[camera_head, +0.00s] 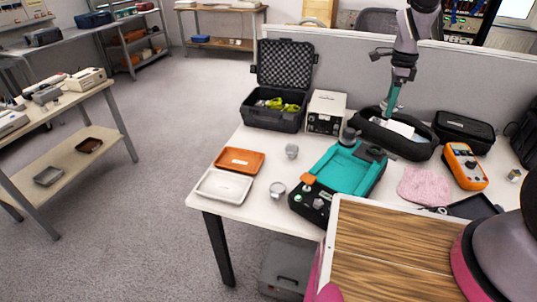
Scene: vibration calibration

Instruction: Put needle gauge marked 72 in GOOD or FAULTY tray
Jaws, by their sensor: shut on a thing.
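Two small round grey gauges stand on the white table: one gauge (291,151) right of the orange tray, the other gauge (278,190) right of the white tray. Their numbers are too small to read. The orange tray (240,160) lies behind the white tray (224,186) at the table's left end; I cannot read which is GOOD or FAULTY. My gripper (396,86) points down over the open black case (417,152) at the back, apart from both gauges and trays. It is shut on what looks like a slim teal thing (392,100); its lower end reaches into the case.
A teal-topped device (349,172) with a black control panel stands right of the gauges. Behind are an open foam-lined case (272,120) and a white instrument box (327,107). A pink cloth (424,187) and orange meter (465,166) lie right. A low divider runs behind.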

